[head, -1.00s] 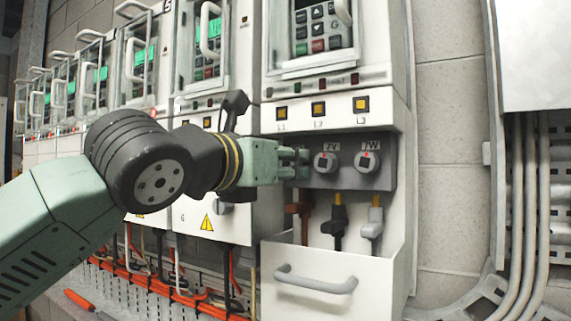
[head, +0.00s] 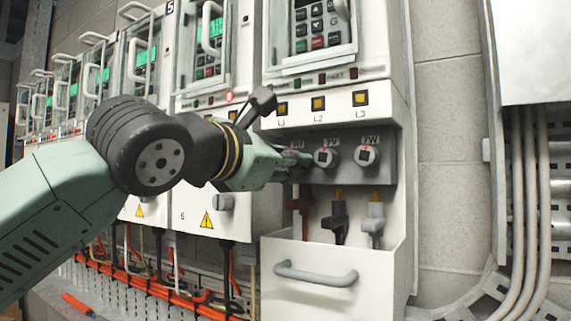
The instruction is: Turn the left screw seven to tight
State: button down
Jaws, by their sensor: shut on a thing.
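The grey terminal block (head: 346,176) sits in the open lower bay of the nearest drive cabinet. Its middle screw, 7V (head: 326,157), and right screw, 7W (head: 367,155), are round grey heads with red marks near the top. My gripper (head: 297,159) reaches in from the left, tilted, with its jaws shut at the left screw's place. The left screw is hidden behind the fingers, so its mark and seating cannot be seen. Part of its label shows just above the fingers.
A brown cable lug (head: 304,204), a black one (head: 338,222) and a grey one (head: 374,224) hang below the block. The white drawer front with a handle (head: 315,275) stands beneath. More drive cabinets (head: 200,150) line the left; conduits (head: 530,200) run at right.

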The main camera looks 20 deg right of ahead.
jog(key=m+p, duration=0.1)
jog(key=m, duration=1.2)
dwell(0.4)
jog(key=c, duration=1.3)
grip_release()
jog(key=v, duration=1.2)
